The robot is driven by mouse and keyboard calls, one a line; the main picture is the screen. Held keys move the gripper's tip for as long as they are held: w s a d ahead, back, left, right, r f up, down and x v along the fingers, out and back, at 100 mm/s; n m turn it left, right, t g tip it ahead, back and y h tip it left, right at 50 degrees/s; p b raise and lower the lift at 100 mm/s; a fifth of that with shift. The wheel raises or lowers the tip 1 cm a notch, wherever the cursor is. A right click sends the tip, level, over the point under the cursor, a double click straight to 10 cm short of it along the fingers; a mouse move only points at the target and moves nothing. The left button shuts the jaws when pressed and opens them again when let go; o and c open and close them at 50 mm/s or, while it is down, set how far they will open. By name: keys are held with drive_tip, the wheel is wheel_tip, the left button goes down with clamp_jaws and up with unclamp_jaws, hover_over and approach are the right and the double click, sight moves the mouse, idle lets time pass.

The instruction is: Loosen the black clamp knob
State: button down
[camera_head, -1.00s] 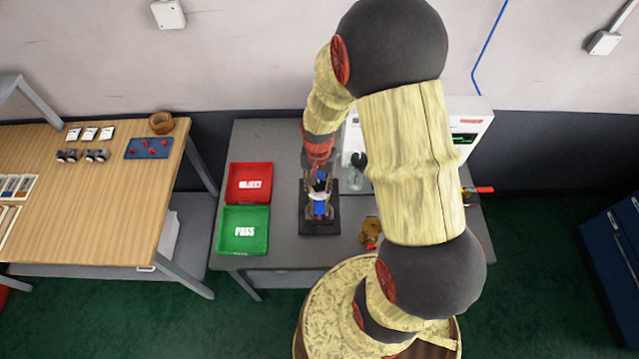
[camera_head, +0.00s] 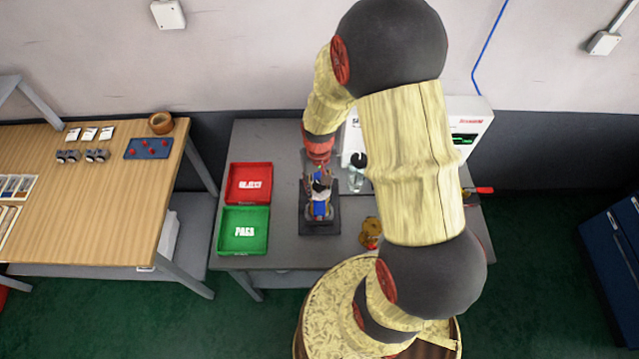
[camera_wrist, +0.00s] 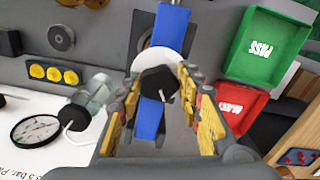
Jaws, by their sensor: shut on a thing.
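The black clamp knob (camera_wrist: 159,83) sits between the fingers of my gripper (camera_wrist: 162,88) in the wrist view. It is dark and faceted, over a white round part (camera_wrist: 172,58) and a blue bar (camera_wrist: 172,22). My gripper is shut on the knob, its yellow-padded fingers at either side. In the head view my gripper (camera_head: 320,186) points down over the fixture, which has a blue part (camera_head: 320,209) and a dark base (camera_head: 320,228). The knob cannot be made out clearly there, behind my wrist and fingers.
A red tray (camera_head: 232,183) and a green tray (camera_head: 222,230) lie left of the fixture on the grey table (camera_head: 270,143). A pressure gauge (camera_wrist: 36,131) and a clear bottle-like part (camera_wrist: 97,90) are close to my gripper. A brown object (camera_head: 370,231) lies right of the fixture.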

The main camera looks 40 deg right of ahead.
drive_tip(key=c, duration=2.6)
unclamp_jaws()
drive_tip(key=n, duration=0.4)
drive_tip(key=shift+s+f, duration=0.1)
drive_tip(key=shift+s, duration=0.05)
drive_tip(key=o, duration=0.7)
drive_tip(key=n, duration=0.4)
drive_tip(key=shift+a, duration=0.1)
drive_tip(key=shift+n, duration=0.3)
drive_tip(key=o, duration=1.1)
drive_tip(key=shift+s, duration=0.25)
drive_tip(key=shift+c, duration=1.1)
drive_tip(key=shift+w, duration=0.15)
drive_tip(key=c, duration=0.4)
